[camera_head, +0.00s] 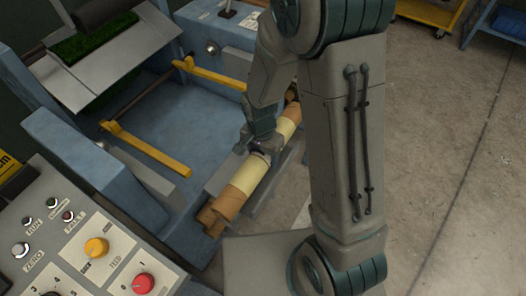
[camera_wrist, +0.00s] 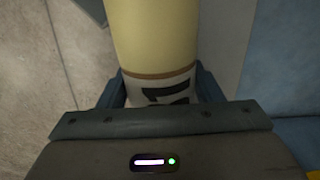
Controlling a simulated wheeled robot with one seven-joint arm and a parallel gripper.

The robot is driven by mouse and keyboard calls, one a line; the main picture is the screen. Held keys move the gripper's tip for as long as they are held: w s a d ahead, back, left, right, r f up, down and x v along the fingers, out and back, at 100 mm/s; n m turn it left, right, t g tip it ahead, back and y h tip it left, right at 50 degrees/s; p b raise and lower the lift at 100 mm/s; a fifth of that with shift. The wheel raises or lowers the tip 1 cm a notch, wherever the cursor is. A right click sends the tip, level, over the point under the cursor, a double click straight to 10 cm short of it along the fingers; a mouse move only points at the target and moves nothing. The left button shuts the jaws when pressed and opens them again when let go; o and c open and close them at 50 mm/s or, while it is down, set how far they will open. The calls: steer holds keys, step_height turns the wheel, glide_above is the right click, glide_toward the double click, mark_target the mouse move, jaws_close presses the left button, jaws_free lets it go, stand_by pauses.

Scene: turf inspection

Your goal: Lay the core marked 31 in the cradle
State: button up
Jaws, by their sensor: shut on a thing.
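A long core (camera_head: 247,178) with pale yellow wrap and bare brown ends lies slantwise in the head view, by a grey rack beside the blue machine. My gripper (camera_head: 262,148) is shut around its middle. In the wrist view the core (camera_wrist: 153,35) runs up between my two blue-grey fingers (camera_wrist: 160,88). A white band with a black mark shows there, but my gripper hides part of it, so I cannot read the number. Two yellow arms with raised ends (camera_head: 150,148) and (camera_head: 215,76) reach across the blue bed and look like the cradle. They hold nothing.
A control panel (camera_head: 85,245) with knobs and buttons fills the lower left. A grey hood with green turf (camera_head: 95,40) is at upper left. Concrete floor (camera_head: 440,130) is open at right.

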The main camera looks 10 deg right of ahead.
steer(key=f+b, duration=0.2)
steer(key=a+f+b, duration=0.1)
steer(key=shift+w, duration=0.3)
steer(key=f+b, duration=0.1)
steer(key=f, duration=0.1)
steer(key=w+a+f+b, duration=0.1)
steer(key=f+b, duration=0.1)
steer(key=a+f+b, duration=0.1)
steer(key=b, duration=0.1)
steer(key=shift+w+f, duration=0.3)
steer(key=shift+f, duration=0.1)
steer(key=o, duration=1.4)
steer(key=r, duration=1.4)
steer(key=shift+w+a, duration=0.15)
steer(key=shift+w, duration=0.05)
steer(key=shift+f, duration=0.1)
